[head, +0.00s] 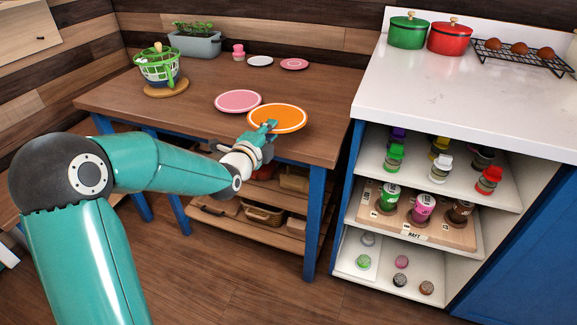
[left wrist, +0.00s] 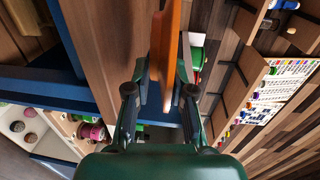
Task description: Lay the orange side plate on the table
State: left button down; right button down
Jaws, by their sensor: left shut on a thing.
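The orange side plate (head: 281,116), with a pale rim, is over the front right part of the wooden table (head: 200,118). My left gripper (head: 268,129) is shut on its near edge. The plate looks about level; I cannot tell whether it touches the table top or hangs just above it. In the left wrist view the plate (left wrist: 169,35) shows edge-on between the two fingers of my left gripper (left wrist: 160,95). My right gripper is in neither view.
A pink plate (head: 238,101) lies just left of the orange one. A white counter (head: 465,95) rises right.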

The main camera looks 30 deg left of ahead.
pick_arm(q)
notch_tip(320, 180, down, 6)
jog(key=b, duration=0.1)
jog(key=shift+f, duration=0.2)
jog(key=c, duration=1)
grip_release()
jog(key=shift+s, duration=0.15)
